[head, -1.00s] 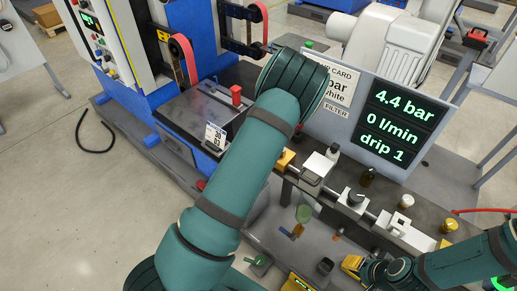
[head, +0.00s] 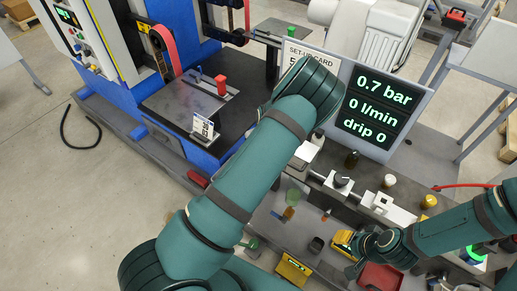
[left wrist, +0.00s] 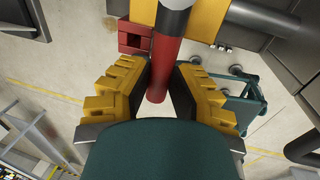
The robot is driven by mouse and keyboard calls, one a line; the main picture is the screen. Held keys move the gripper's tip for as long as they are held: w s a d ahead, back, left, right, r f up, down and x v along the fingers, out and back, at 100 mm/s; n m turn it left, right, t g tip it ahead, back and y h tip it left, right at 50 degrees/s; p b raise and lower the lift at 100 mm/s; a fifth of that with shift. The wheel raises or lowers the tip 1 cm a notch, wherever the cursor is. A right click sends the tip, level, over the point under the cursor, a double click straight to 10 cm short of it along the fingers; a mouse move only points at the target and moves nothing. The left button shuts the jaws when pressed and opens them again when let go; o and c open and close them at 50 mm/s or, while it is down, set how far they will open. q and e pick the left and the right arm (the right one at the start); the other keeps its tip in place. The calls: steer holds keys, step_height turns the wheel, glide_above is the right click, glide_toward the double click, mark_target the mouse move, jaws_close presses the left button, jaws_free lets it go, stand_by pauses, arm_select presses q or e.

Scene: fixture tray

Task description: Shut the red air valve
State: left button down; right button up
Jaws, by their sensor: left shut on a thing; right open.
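In the left wrist view, a red bar (left wrist: 160,70), which looks like the handle of the red air valve, stands between the yellow fingers of my left gripper (left wrist: 162,88). The gripper is shut on it. In the head view my left arm hides the left gripper and the valve. The display (head: 378,112) reads 0.7 bar, 0 l/min, drip 0. My right gripper (head: 352,252) is open over the grey bench at the lower right, apart from the row of air fittings (head: 342,182).
A set-up card (head: 298,57) stands behind my left arm, partly covered. A red tray (head: 381,277) lies below the right gripper. A blue machine (head: 178,140) stands at the left.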

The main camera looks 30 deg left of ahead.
arm_select(q)
steer(key=shift+s+d+f, duration=0.1)
steer(key=shift+s+f, duration=0.05)
steer(key=c, duration=0.8)
jaws_free()
steer(key=shift+c, duration=0.2)
step_height(320, 180, up, 12)
steer(key=d, duration=0.2)
steer(key=shift+d, duration=0.15)
steer(key=shift+s+f, duration=0.1)
steer(key=shift+f, duration=0.05)
